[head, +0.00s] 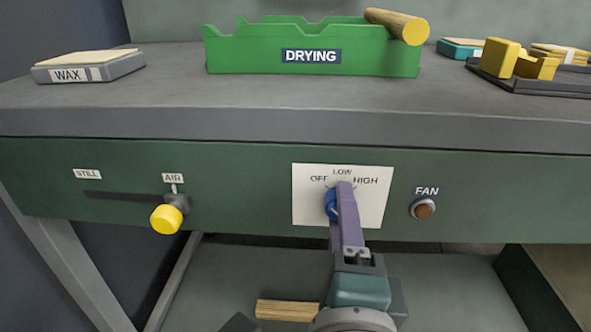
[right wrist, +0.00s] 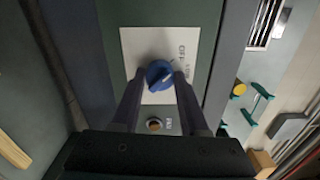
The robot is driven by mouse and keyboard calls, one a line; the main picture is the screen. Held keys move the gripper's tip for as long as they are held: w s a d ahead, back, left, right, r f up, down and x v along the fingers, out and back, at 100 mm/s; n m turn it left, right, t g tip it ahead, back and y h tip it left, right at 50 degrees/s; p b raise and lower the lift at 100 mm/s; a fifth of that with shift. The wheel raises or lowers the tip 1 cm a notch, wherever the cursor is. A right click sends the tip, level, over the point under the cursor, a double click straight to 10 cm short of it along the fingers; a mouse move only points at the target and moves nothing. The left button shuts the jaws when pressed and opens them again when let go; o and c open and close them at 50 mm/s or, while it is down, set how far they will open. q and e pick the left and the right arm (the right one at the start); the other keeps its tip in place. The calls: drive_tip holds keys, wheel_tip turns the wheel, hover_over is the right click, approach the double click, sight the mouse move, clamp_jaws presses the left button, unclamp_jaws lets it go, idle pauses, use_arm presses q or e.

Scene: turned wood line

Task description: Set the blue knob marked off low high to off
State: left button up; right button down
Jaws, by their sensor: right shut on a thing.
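The blue knob (head: 330,204) sits on a white plate (head: 308,212) marked OFF, LOW and HIGH on the green panel under the bench top. My right gripper (head: 341,190) reaches it from below in the head view and partly covers it. In the right wrist view the blue knob (right wrist: 159,73) lies between the two fingertips of my right gripper (right wrist: 158,80), which is shut on it. A pale line shows on the knob there, lying roughly towards the LOW side, but its exact mark is hard to read. OFF is readable; a finger hides HIGH there.
On the panel, a yellow-knobbed AIR slider (head: 166,219) is to the left and a brown FAN button (head: 423,209) to the right. A green DRYING tray (head: 240,54), a WAX box (head: 90,67) and yellow blocks (head: 500,58) are on the bench.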

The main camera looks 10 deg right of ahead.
drive_tip(key=shift+c, duration=2.1)
unclamp_jaws()
drive_tip(key=shift+s, duration=0.1)
drive_tip(key=v, duration=0.9)
drive_tip(key=shift+s+a+p, duration=0.15)
drive_tip(key=shift+s+p, duration=0.25)
